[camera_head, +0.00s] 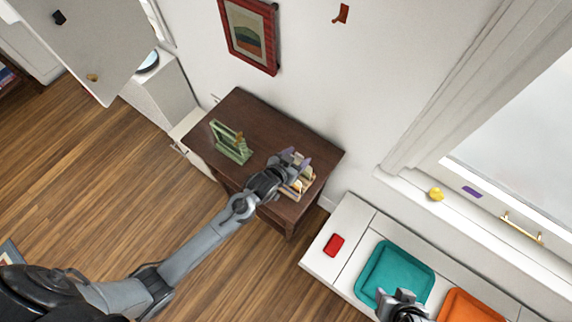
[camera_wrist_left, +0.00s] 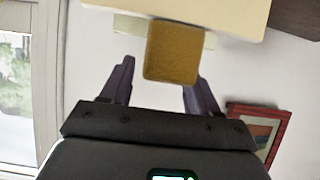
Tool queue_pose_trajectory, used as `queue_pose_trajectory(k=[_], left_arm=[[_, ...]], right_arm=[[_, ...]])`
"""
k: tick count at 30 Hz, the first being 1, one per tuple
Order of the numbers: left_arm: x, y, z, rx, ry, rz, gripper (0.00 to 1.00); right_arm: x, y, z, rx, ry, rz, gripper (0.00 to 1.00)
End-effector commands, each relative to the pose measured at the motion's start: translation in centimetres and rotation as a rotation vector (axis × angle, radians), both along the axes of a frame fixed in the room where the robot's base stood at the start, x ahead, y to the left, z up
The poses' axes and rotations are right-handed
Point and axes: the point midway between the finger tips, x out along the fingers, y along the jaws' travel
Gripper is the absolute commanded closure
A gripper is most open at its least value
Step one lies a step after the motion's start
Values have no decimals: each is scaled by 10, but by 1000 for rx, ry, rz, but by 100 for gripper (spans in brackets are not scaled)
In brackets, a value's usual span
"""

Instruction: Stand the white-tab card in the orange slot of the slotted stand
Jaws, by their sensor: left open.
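A green slotted stand (camera_head: 230,142) is on the left part of the dark brown cabinet top, with a small orange-brown patch on it. A cream rack with several upright pieces (camera_head: 299,186) is at the cabinet's right front, partly hidden by my left gripper (camera_head: 292,158). In the left wrist view, the gripper's open fingers (camera_wrist_left: 160,78) stand on both sides of a mustard tab (camera_wrist_left: 172,52). A cream panel (camera_wrist_left: 190,10) and a pale strip show behind the tab. I cannot tell which piece is the white-tab card. My right gripper (camera_head: 402,300) is over the teal tray, its jaws unclear.
The dark cabinet top (camera_head: 275,125) has bare room behind the stand and rack. A white bench at right holds a red object (camera_head: 334,245), a teal tray (camera_head: 372,275) and an orange tray (camera_head: 470,308). A framed picture (camera_head: 250,35) hangs on the wall.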

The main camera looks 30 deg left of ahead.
Motion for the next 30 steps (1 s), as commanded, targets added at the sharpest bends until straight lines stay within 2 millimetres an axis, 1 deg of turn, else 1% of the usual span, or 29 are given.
queue_pose_trajectory(k=[5,9,15,21,25,28,30], left_arm=[[-23,4,11,1,3,0,40],[-47,8,24,1,3,0,40],[-76,13,40,1,3,0,40],[-94,16,50,1,3,0,40],[-100,18,54,2,10,1,40],[-110,19,54,11,56,6,40],[-122,22,53,23,120,12,40]], right_arm=[[0,-1,1,-5,-1,4,57],[0,-1,2,-4,-1,4,57],[0,-1,2,-3,0,2,57],[0,0,2,1,0,-1,57],[0,1,2,4,0,-3,57],[0,1,2,5,0,-4,57],[0,1,2,5,0,-4,57]])
